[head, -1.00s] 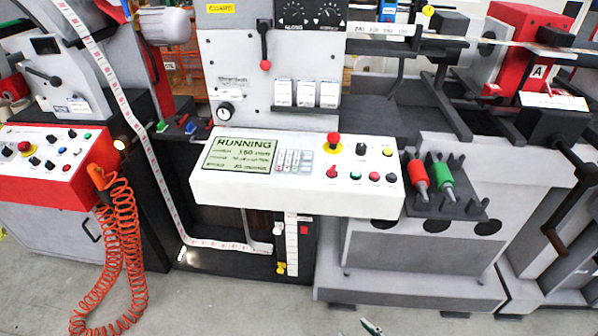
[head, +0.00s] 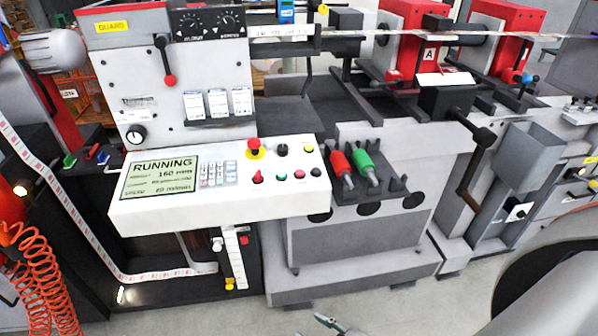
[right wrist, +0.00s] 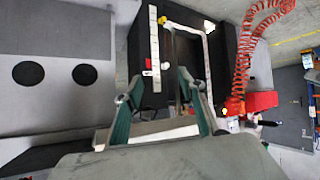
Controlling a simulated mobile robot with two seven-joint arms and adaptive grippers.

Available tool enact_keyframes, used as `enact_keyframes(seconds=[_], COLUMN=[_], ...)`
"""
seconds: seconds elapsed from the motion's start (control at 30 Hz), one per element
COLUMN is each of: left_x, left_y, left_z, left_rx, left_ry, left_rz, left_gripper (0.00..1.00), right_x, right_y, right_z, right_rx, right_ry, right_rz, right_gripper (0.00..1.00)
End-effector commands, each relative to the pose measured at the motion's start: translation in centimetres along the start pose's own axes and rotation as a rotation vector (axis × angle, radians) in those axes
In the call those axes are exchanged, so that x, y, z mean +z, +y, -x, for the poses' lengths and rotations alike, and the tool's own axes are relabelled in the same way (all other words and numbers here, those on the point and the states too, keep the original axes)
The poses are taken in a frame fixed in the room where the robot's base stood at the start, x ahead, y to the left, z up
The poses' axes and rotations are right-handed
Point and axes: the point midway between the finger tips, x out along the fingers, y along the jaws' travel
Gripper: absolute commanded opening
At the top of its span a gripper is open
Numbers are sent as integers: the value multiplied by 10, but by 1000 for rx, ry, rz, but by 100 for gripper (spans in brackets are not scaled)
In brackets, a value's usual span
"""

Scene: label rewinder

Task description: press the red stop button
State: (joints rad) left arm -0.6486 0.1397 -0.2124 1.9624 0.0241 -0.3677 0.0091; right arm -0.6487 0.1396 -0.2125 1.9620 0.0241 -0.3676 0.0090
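The red stop button (head: 254,144) is a red mushroom head on a yellow base. It stands at the top of the white control panel (head: 150,217), right of the screen, which reads RUNNING. Nothing touches it in the head view. In the right wrist view my right gripper (right wrist: 158,80) has its two teal fingers spread apart with nothing between them. Beyond them is the dark opening under the panel. A small gripper tip (head: 332,322) shows at the bottom of the head view, far below the panel. My left gripper is not otherwise visible.
Smaller red, green and black controls sit around the button. An orange coiled hose (head: 45,270) hangs at left. The floor before the machine looks clear.

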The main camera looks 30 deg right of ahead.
Motion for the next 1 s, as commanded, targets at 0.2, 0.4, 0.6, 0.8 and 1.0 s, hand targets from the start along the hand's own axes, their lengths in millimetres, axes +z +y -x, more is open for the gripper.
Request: enact_keyframes(seconds=[0.2,0.4,0.6,0.8,1.0], left_x=[0,0,0,0,0], left_y=[0,0,0,0,0], left_z=[0,0,0,0,0], left_rx=[0,0,0,0,0], left_ry=[0,0,0,0,0], left_rz=[0,0,0,0,0], left_gripper=[40,40,40,40,40], right_x=[0,0,0,0,0], right_y=[0,0,0,0,0], right_z=[0,0,0,0,0], right_rx=[0,0,0,0,0], right_ry=[0,0,0,0,0], right_rz=[0,0,0,0,0], right_gripper=[0,0,0,0,0])
